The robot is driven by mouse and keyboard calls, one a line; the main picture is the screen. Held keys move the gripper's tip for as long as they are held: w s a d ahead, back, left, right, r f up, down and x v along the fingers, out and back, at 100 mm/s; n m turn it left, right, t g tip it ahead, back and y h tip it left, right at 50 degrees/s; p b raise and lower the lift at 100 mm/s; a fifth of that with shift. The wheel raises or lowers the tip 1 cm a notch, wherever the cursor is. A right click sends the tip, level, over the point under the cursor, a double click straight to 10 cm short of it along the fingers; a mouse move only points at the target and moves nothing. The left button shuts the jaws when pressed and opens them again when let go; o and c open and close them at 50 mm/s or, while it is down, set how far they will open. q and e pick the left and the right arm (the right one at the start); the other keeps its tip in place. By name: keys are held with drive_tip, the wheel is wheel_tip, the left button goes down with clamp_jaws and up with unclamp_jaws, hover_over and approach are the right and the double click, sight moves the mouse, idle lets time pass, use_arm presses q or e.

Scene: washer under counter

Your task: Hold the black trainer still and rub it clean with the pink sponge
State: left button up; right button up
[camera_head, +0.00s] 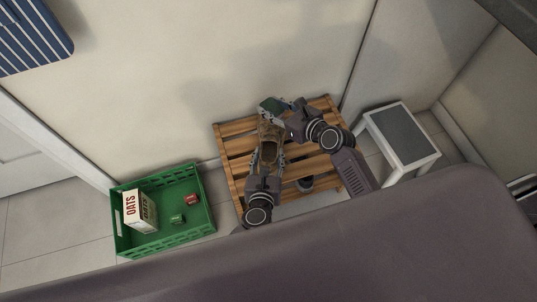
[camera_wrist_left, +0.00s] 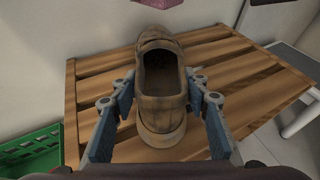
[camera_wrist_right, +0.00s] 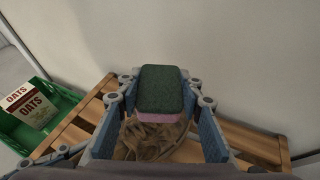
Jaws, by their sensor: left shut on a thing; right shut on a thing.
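The trainer (camera_head: 269,151) looks brown and dirt-covered rather than black. It lies upright on a slatted wooden bench (camera_head: 236,146), toe towards the wall. My left gripper (camera_head: 268,163) is shut on its heel end, one finger along each side, as the left wrist view of the trainer (camera_wrist_left: 161,117) shows. My right gripper (camera_head: 283,108) is shut on the sponge (camera_head: 271,106), which has a dark green top and a pink underside (camera_wrist_right: 158,117). The sponge is over or just beyond the toe. I cannot tell whether they touch. The fingers and sponge hide part of the toe.
A green crate (camera_head: 163,244) on the floor at left holds an oats box (camera_head: 139,211) and small red and green items. A grey-topped white stool (camera_head: 401,133) stands right of the bench. The wall is close behind.

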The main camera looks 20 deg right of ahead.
sight(265, 124)
drive_tip(key=shift+f, duration=0.4)
drive_tip(key=shift+a+f, duration=0.1)
drive_tip(key=shift+f, duration=1.65)
drive_tip(key=shift+a, duration=0.1)
drive_tip(key=shift+w+a, duration=0.3)
drive_tip(key=shift+a, duration=0.4)
drive_tip(key=shift+a+f, duration=0.15)
drive_tip(key=shift+a, duration=0.05)
drive_tip(key=shift+s, duration=0.1)
